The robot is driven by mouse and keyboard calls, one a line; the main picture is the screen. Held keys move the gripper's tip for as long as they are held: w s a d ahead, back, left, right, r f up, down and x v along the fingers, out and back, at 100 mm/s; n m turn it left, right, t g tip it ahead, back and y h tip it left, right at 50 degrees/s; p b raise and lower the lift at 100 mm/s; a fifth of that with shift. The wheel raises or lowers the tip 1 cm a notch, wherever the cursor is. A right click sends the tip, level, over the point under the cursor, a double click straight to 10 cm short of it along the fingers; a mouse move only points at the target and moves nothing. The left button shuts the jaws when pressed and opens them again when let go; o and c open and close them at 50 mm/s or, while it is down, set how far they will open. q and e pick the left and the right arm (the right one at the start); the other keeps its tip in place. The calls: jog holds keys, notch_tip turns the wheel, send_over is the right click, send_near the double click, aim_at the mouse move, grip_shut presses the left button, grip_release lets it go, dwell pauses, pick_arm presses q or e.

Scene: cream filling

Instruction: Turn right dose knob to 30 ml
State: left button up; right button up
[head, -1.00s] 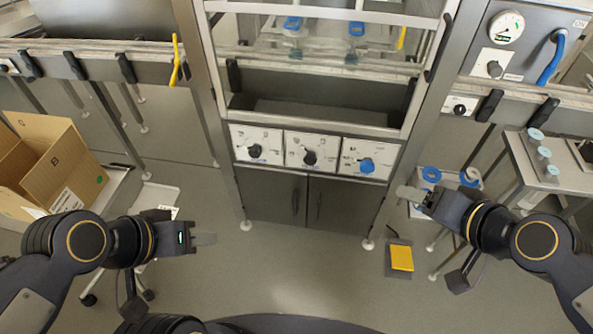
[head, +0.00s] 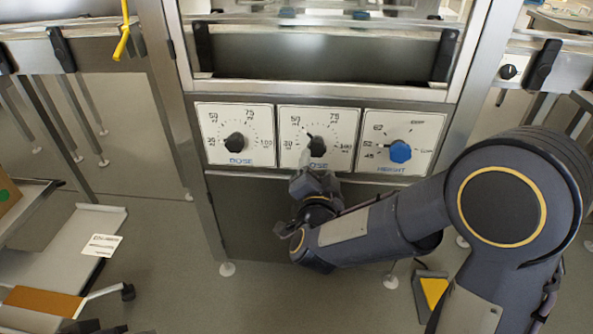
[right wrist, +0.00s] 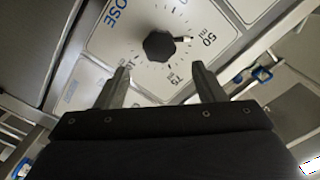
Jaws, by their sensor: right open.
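The right dose knob (head: 318,147) is black and sits on the middle white panel, marked DOSE with a scale of 30, 50, 75 and 100. In the right wrist view the knob (right wrist: 158,46) has a white pointer mark facing close to the 50 ml label. My right gripper (head: 306,160) is just in front of this panel and partly covers its lower left. In the right wrist view the right gripper (right wrist: 160,70) is open, its fingers apart on either side below the knob, with nothing between them. My left gripper is not in view.
The left dose knob (head: 235,143) is black on the left panel. A blue height knob (head: 400,151) is on the right panel. A steel ledge and cabinet frame surround the panels. A yellow pedal (head: 434,291) lies on the floor at right.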

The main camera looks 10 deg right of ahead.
aim_at(316, 151)
jog(key=b+x, duration=0.1)
jog(key=x, duration=0.7)
jog(key=shift+a+f+b, duration=0.2)
jog(key=shift+b, duration=0.15)
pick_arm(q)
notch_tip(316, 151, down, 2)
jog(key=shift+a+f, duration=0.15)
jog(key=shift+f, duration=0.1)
pick_arm(e)
jog(key=c, duration=1)
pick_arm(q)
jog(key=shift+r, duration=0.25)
